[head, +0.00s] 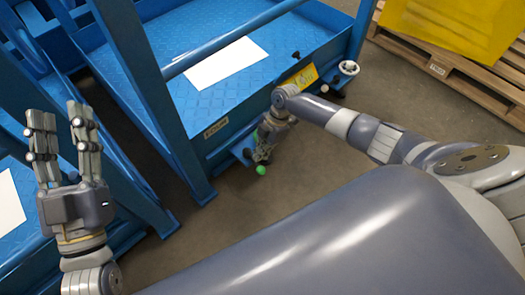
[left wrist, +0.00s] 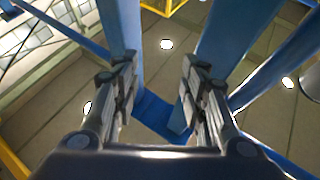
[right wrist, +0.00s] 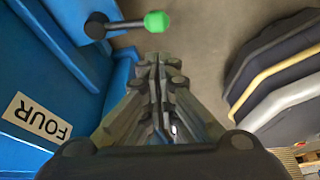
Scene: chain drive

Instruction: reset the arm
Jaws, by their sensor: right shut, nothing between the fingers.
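My left gripper (head: 62,118) is raised at the left of the head view. Its fingers point up and stand apart, with nothing between them, as the left wrist view (left wrist: 160,85) also shows. My right gripper (head: 264,142) is low beside the front of the blue cart. Its fingers are closed together and empty in the right wrist view (right wrist: 158,68). A lever with a green grip (right wrist: 157,21) and a dark pivot (right wrist: 95,26) lies just beyond these fingertips, apart from them in that view. The green end (head: 261,170) shows below the right gripper in the head view.
The blue cart (head: 150,50) has upright posts and carries a white sheet (head: 226,63). A FOUR label (right wrist: 36,117) is on its side. A white-rimmed round part (head: 348,67) sticks out at its corner. A wooden pallet (head: 460,85) with a yellow load stands top right. Floor between is clear.

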